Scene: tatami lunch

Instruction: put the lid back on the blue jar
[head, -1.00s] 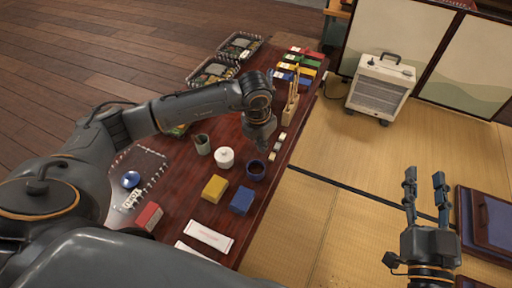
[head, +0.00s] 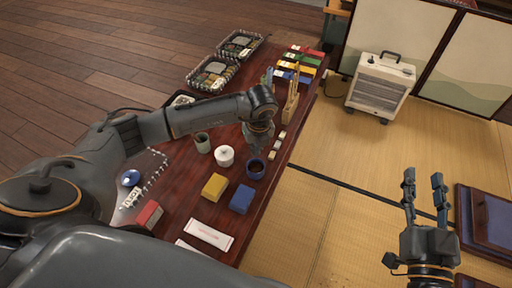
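The blue jar (head: 256,169) stands open on the dark red table, its dark inside showing. A round, shiny blue piece that looks like its lid (head: 131,177) lies on the clear tray at the table's left. My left gripper (head: 257,150) points down just above and behind the blue jar. Its fingers are small and dark here, so I cannot tell whether they are open or hold anything. My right gripper (head: 424,190) is open and empty over the tatami at the right, fingers pointing up in the picture.
A white jar (head: 224,156) and a grey-green cup (head: 202,143) stand left of the blue jar. A yellow box (head: 214,187), a blue box (head: 242,198) and a red box (head: 149,215) stand nearer. A wooden holder (head: 290,107) with sticks is behind.

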